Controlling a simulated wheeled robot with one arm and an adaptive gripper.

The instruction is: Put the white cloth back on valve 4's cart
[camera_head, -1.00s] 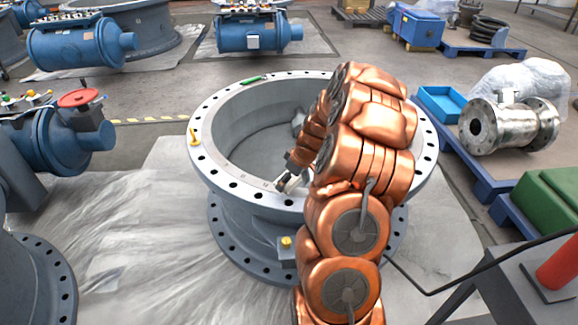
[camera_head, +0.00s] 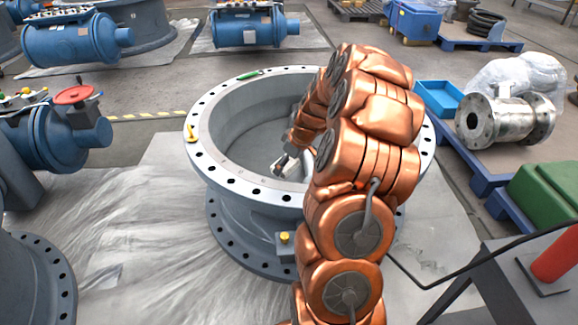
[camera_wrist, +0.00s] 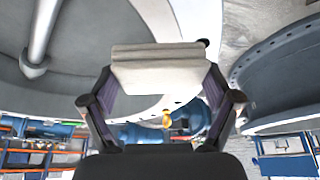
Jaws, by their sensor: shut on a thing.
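My gripper (camera_wrist: 162,85) is shut on the white cloth (camera_wrist: 160,68), a folded, layered pad held between the two fingers in the wrist view. In the head view my gripper (camera_head: 282,165) is small and partly hidden by my copper-coloured arm, over the opening of the large grey valve ring. The cloth is hard to make out there. No number shows on any valve or cart, so I cannot tell which is valve 4's cart.
The big grey flanged ring (camera_head: 207,150) stands in the middle, with a yellow tag (camera_head: 191,133) and a green marker (camera_head: 249,74) on its rim. A grey stand with a red cylinder (camera_head: 556,259) is at lower right. A blue actuator (camera_head: 60,140) is at left. Pallets line the right.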

